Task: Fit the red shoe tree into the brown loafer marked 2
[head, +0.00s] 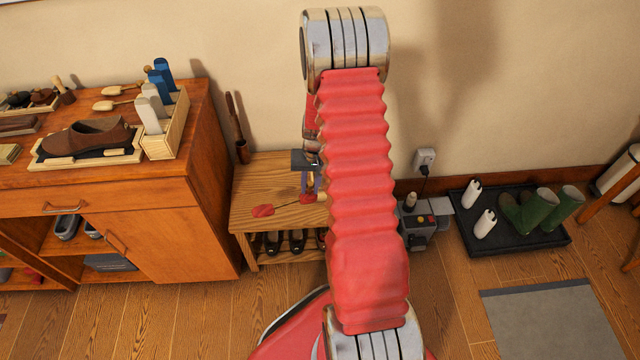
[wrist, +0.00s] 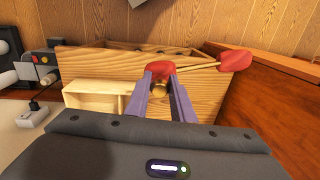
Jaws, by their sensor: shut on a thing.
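The red shoe tree (head: 264,210) has a red toe piece, a thin rod, a red heel piece and a wooden knob. My gripper (head: 312,190) is shut on its knob end, over the low wooden bench (head: 245,192). In the wrist view the purple fingers (wrist: 168,92) flank the knob, and the toe piece (wrist: 235,61) points right. I cannot tell whether the tree touches the bench. A brown loafer (head: 100,133) sits on a pale tray (head: 45,158) on the orange-brown cabinet at left; no number on it is readable.
On the cabinet (head: 130,190), a wooden box (head: 175,135) with blue and white upright pieces stands right of the loafer. Dark shoes (head: 272,243) are under the bench. A grey machine (head: 417,225) and a black boot tray (head: 510,245) are to the right. Floor in front is open.

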